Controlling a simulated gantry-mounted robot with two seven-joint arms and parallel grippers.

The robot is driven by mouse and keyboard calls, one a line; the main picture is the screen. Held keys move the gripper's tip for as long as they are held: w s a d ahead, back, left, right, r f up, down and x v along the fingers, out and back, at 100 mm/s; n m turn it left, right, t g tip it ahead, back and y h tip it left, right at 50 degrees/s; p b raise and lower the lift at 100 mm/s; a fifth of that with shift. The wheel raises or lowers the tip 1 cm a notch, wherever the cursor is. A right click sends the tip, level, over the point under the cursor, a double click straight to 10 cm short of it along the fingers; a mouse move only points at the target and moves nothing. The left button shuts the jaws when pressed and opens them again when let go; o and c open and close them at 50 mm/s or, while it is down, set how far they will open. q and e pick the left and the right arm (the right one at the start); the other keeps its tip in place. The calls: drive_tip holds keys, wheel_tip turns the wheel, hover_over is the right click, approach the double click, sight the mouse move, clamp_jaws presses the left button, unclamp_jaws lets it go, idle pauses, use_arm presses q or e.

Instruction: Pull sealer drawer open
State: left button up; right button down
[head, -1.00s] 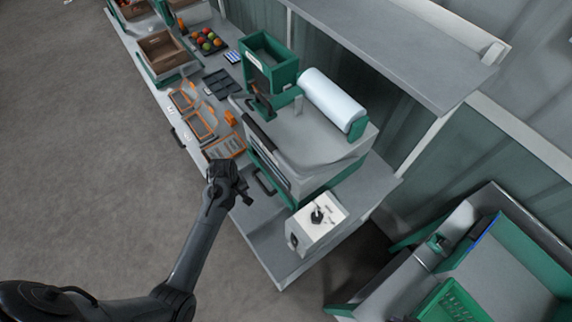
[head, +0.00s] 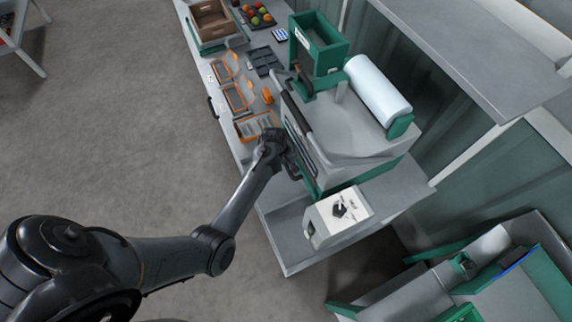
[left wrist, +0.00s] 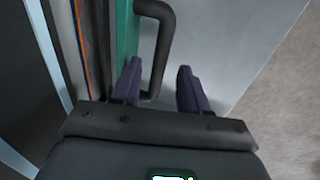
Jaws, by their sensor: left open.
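The sealer (head: 345,125) is a grey and green machine on the bench, with a roll of white film on top. Its drawer has a black bar handle (head: 293,168) on the front, and the handle also shows in the left wrist view (left wrist: 167,45). My left gripper (head: 286,153) is at the drawer front, beside the handle. In the left wrist view its two dark fingers (left wrist: 160,85) are apart, and the near end of the handle lies between them. I cannot tell whether they touch it. The drawer front looks flush with the sealer. My right gripper is out of view.
A white control box (head: 338,215) stands on the bench right of the handle. Orange-rimmed trays (head: 238,97) and a dark tray (head: 263,60) lie to the left. A shelf (head: 455,55) overhangs behind. The floor (head: 130,130) before the bench is clear.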

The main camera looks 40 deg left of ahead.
use_arm(q)
drive_tip(key=shift+w+f, duration=0.2)
drive_tip(key=shift+f, duration=0.7)
clamp_jaws()
